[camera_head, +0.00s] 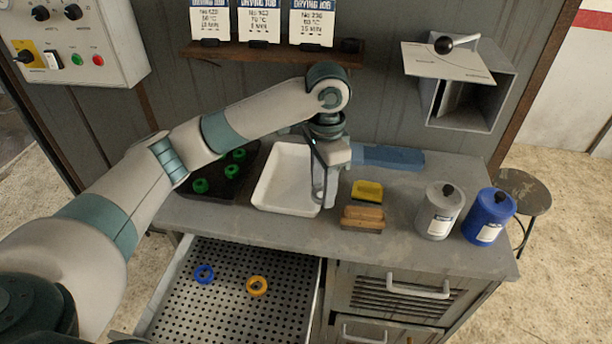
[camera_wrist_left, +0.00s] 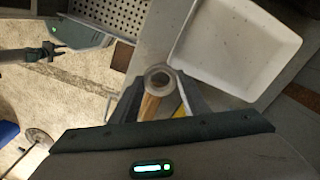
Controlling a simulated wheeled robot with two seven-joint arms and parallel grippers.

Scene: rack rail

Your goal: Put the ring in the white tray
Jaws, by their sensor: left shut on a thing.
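My left gripper (camera_head: 325,198) is beside the right wall of the white tray (camera_head: 262,193), pointing down. In the left wrist view the gripper (camera_wrist_left: 158,84) is shut on a pale grey ring (camera_wrist_left: 158,70), which sits between its fingertips. The white tray also shows in the left wrist view (camera_wrist_left: 232,45), up and right of the ring. The tray looks empty where I see it. The ring is hard to make out in the head view. My right gripper (camera_wrist_left: 52,50) shows small and dark in the left wrist view; its jaws are unclear.
A blue ring (camera_head: 204,274) and an orange ring (camera_head: 257,286) lie in the open perforated drawer (camera_head: 215,315). Green rings (camera_head: 200,186) sit on a dark tray left of the white tray. A brush (camera_head: 363,218), yellow sponge (camera_head: 367,191) and two bottles (camera_head: 440,212) stand to the right.

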